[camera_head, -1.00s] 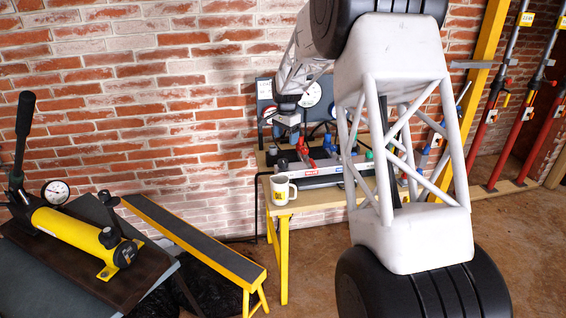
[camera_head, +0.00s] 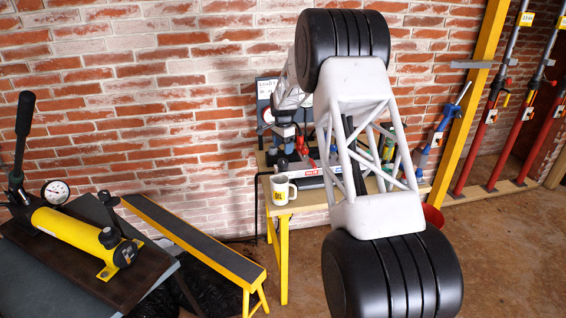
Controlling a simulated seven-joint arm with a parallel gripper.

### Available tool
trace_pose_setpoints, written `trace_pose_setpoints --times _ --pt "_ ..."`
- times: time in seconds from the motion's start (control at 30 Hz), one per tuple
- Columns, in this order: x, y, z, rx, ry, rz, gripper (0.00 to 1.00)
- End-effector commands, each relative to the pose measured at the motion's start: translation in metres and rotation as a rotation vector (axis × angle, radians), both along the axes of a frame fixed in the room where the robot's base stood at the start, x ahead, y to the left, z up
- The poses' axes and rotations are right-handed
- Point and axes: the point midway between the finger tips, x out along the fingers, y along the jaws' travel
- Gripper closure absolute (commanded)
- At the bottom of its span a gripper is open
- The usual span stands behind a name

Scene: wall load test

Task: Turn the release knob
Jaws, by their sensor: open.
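A yellow hand pump (camera_head: 75,238) with a long black handle and a round gauge (camera_head: 57,192) lies on a dark board at the left. A black round knob (camera_head: 125,254) sits at its near right end; I cannot tell if it is the release knob. My gripper (camera_head: 284,139) is far from the pump, over the wooden bench at the back, beside red and blue fittings (camera_head: 304,150). It is small in view, and its jaws look apart and empty. My arm hides much of the bench's right side.
A white mug (camera_head: 281,190) stands on the front of the wooden bench (camera_head: 313,200). A low yellow trestle (camera_head: 195,238) stands between pump and bench. A brick wall is behind. Red props (camera_head: 507,110) and a yellow post (camera_head: 468,100) stand at the right.

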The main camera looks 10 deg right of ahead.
Motion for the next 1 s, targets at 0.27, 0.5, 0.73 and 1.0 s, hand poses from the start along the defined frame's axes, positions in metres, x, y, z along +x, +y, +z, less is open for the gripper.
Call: trace_pose_setpoints --times 0.27,0.5,0.73,1.0 --pt "0.0 0.0 -0.009 0.0 0.001 0.0 0.26" --pt "0.0 0.0 -0.035 0.001 0.001 0.001 0.26" --pt "0.0 0.0 -0.062 0.001 0.001 0.001 0.26" --pt "0.0 0.0 -0.077 0.0 0.0 0.001 0.26"
